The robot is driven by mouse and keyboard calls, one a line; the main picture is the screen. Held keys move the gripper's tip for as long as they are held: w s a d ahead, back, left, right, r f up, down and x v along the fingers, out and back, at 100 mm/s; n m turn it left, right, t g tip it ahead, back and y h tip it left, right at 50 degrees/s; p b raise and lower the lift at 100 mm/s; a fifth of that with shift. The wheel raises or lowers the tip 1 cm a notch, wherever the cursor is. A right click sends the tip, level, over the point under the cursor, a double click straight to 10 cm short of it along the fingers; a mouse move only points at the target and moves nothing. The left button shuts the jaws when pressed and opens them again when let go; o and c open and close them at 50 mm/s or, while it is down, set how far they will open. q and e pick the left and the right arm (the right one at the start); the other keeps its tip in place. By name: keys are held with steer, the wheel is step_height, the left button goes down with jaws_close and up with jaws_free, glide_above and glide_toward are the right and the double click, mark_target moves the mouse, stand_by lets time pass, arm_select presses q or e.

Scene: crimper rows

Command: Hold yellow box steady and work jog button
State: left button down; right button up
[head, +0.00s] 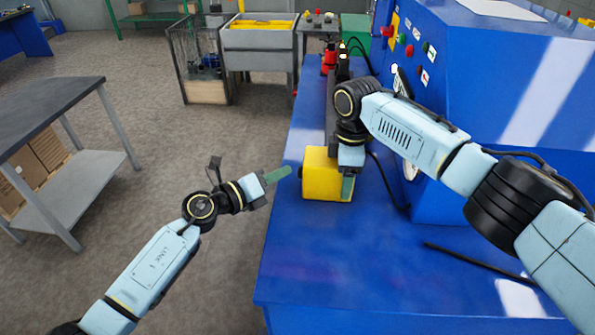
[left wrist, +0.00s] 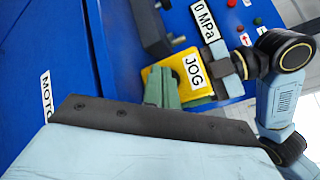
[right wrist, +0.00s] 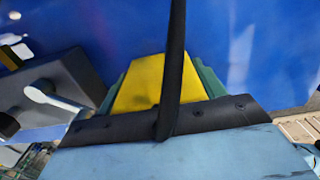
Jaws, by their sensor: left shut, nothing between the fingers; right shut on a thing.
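The yellow box (head: 322,176) sits on the blue bench near its left edge. In the left wrist view the box (left wrist: 190,72) carries a white label reading JOG; the button itself is hidden there. My right gripper (head: 347,186) reaches down over the box from the right and is shut on it. In the right wrist view its green fingers (right wrist: 165,85) lie on both sides of the yellow box (right wrist: 145,82). My left gripper (head: 280,175) is shut and empty, just left of the box and apart from it. Its green fingertips (left wrist: 162,88) point at the box.
The blue bench (head: 330,270) has free room in front of the box. A black cable (head: 385,180) runs beside the box. A blue machine panel (head: 440,60) with colored buttons stands at the right. A grey table (head: 60,100) stands at the left, with open floor between.

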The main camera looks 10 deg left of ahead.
arm_select(q)
steer(key=shift+d, duration=0.3)
steer(key=shift+d, duration=0.65)
arm_select(e)
steer(key=shift+s, duration=0.1)
stand_by(0.7)
arm_select(q)
steer(key=shift+a, duration=0.95)
steer(key=shift+a, duration=0.1)
steer(key=a, duration=0.5)
stand_by(0.5)
arm_select(e)
steer(key=o, duration=1.2)
steer(key=shift+c, duration=0.2)
